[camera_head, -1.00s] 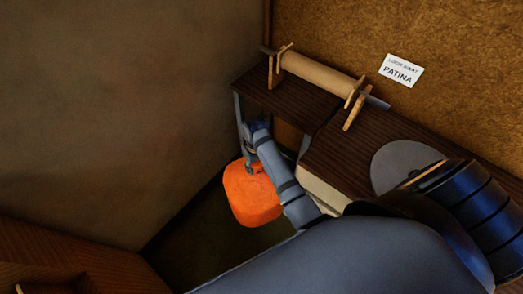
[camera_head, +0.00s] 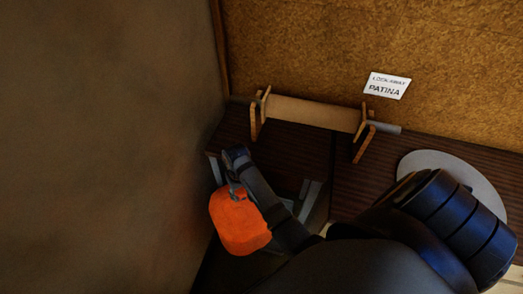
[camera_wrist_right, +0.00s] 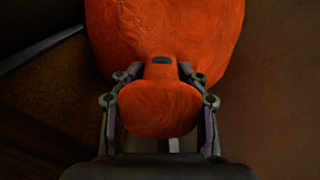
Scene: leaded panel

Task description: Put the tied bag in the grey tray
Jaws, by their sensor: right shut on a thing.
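The tied bag (camera_head: 239,222) is a bright orange lumpy sack. It hangs below my right gripper (camera_head: 235,190), beside the front left corner of the dark wooden bench. In the right wrist view my right gripper (camera_wrist_right: 160,110) is shut on the bag's gathered neck, with the full body of the bag (camera_wrist_right: 165,35) beyond it. I see no grey tray in these views. My left gripper is not in view.
The dark bench (camera_head: 290,150) carries a roll on wooden stands (camera_head: 312,113). A grey disc (camera_head: 440,165) lies on the bench at right, partly behind my arm. A white sign reading PATINA (camera_head: 387,86) is on the cork-like back wall. A plain wall (camera_head: 110,140) stands close at left.

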